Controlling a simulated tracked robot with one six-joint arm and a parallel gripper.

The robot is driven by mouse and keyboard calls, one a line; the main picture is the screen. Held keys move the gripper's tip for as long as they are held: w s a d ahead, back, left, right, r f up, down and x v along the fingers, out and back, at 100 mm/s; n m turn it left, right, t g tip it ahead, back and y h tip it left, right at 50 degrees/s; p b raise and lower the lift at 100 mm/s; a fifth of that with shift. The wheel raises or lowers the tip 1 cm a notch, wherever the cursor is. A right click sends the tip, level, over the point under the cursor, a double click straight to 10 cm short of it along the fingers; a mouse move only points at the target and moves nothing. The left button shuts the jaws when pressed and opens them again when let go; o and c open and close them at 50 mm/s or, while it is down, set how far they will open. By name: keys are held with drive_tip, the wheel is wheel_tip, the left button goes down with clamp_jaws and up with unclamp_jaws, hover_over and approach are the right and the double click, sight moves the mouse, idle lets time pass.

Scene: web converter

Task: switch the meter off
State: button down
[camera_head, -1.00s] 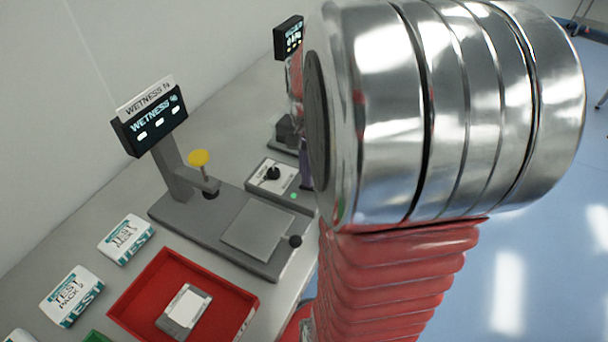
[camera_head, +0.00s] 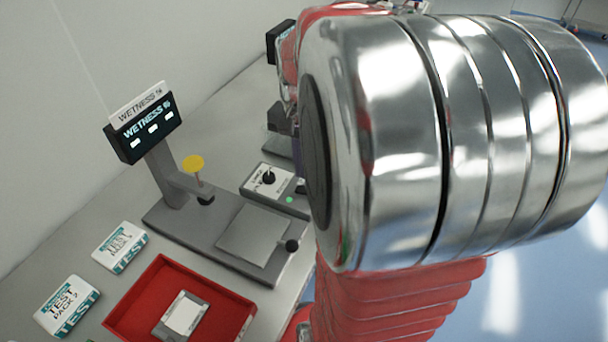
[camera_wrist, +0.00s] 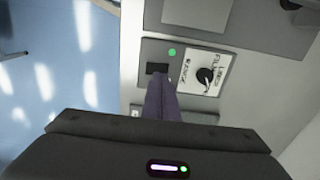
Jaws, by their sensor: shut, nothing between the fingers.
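The wetness meter (camera_head: 145,123) stands on the bench at the left of the head view, its dark screen lit with "WETNESS %" and pale marks. A control box (camera_head: 258,182) with a black knob (camera_head: 268,177) and a lit green lamp (camera_head: 290,199) sits beside its base. In the wrist view the box shows the knob (camera_wrist: 205,75), the green lamp (camera_wrist: 172,52) and a small black switch (camera_wrist: 157,68). My gripper (camera_wrist: 161,80) is shut and empty, its purple fingertips over or at the switch's near edge; contact cannot be told. My arm hides most of the gripper in the head view.
A red tray (camera_head: 150,283) holds a grey-and-white item (camera_head: 182,315). White test packs (camera_head: 120,247) lie left of it. The meter's grey plate (camera_head: 253,235) and yellow-topped plunger (camera_head: 193,163) stand near the box. A second device (camera_head: 280,42) is behind, partly hidden by my arm.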

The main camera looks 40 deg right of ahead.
wheel_tip(320, 180, up, 10)
drive_tip(key=w, duration=0.2)
drive_tip(key=shift+a+f, duration=0.2)
drive_tip(key=shift+a, duration=0.15)
idle(0.3)
drive_tip(key=s+a+f+n+t, duration=0.2)
drive_tip(key=a+n, duration=0.5)
drive_tip(key=a, duration=0.4)
drive_tip(key=s+a+f+n+t, duration=0.2)
drive_tip(key=a+n, duration=0.5)
drive_tip(key=a, duration=0.4)
drive_tip(key=shift+s+a+t, duration=0.15)
drive_tip(key=shift+s+t, duration=0.75)
drive_tip(key=shift+s, duration=0.1)
drive_tip(key=c, duration=2.5)
unclamp_jaws()
